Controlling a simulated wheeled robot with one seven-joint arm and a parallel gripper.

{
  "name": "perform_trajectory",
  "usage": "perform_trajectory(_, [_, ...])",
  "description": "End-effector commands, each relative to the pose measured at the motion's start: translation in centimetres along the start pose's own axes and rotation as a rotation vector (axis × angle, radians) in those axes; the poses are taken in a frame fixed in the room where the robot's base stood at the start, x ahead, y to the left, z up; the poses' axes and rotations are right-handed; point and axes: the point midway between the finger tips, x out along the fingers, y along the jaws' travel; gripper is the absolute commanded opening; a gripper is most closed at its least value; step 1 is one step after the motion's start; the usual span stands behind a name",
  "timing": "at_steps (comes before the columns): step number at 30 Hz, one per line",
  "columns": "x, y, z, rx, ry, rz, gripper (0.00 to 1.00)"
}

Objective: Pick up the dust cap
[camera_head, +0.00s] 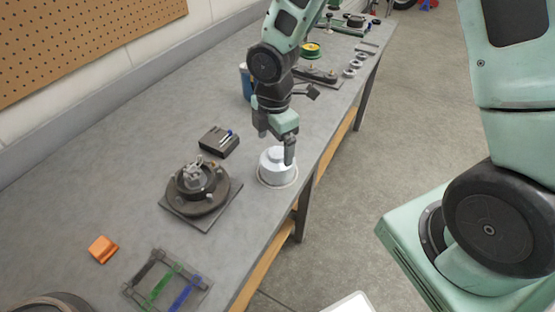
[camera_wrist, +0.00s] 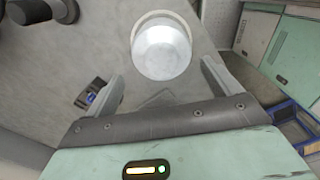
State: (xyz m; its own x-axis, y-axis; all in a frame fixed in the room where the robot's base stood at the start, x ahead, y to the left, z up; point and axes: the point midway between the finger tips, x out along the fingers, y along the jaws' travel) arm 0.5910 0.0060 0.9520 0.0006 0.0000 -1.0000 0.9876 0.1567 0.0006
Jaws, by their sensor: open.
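The dust cap (camera_head: 274,166) is a pale, silvery round cup on the grey workbench, near its front edge. It sits within a thin pale ring on the bench. My gripper (camera_head: 276,150) is right over it, with a finger in front of part of it. In the wrist view the cap (camera_wrist: 161,50) lies just beyond and between the two spread fingers of my gripper (camera_wrist: 158,75). The fingers are open and nothing is held. I cannot tell whether either finger touches the cap.
A hub on a square plate (camera_head: 225,207) stands to the left, with a dark box (camera_head: 219,141) behind it. An orange block (camera_head: 103,249) and a tray of coloured rods (camera_head: 192,304) lie nearer. Several parts line the far bench. Bare bench (camera_head: 110,190) lies at left.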

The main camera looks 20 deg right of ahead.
Motion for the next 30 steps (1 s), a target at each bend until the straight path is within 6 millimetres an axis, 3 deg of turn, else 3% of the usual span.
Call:
perform_trajectory(12, [4.9,-0.4,0.2,0.0,0.0,-0.004,0.9])
perform_trajectory(20, [5.2,-0.3,0.3,0.001,0.0,0.0,0.9])
perform_trajectory(24, [5.2,-0.3,0.3,0.001,0.001,-0.001,0.57])
perform_trajectory(30, [5.2,-0.3,0.2,0.001,0.001,-0.001,0.57])
